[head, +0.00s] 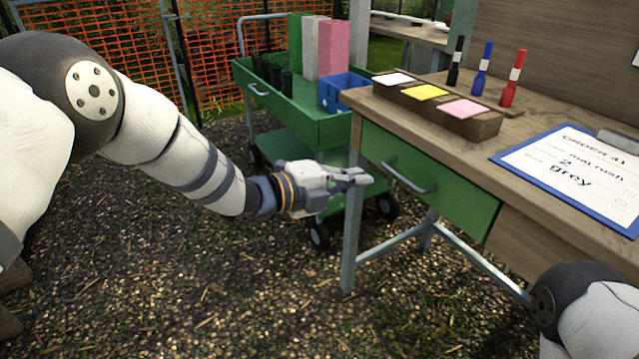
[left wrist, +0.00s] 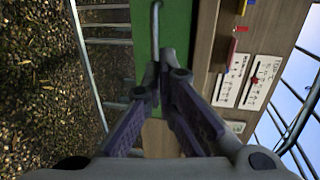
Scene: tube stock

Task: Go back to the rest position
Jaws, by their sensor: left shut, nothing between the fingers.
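My left gripper (head: 358,178) reaches in from the left at the near left corner of the workbench, beside its green drawer (head: 430,182). Its fingers are together with nothing between them; the left wrist view also shows the closed fingertips (left wrist: 166,78). There the tips overlap the grey drawer handle (left wrist: 156,25) in the picture; I cannot tell whether they touch it. The drawer looks closed in the head view. Only a rounded part of my right arm shows at the bottom right, and my right gripper is out of view.
The wooden workbench (head: 425,131) holds a box with coloured cards (head: 440,101), several markers (head: 482,68) and a clipboard (head: 570,170). A green cart (head: 300,125) with a blue bin (head: 340,90) stands behind the gripper. The gravel at lower left is open.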

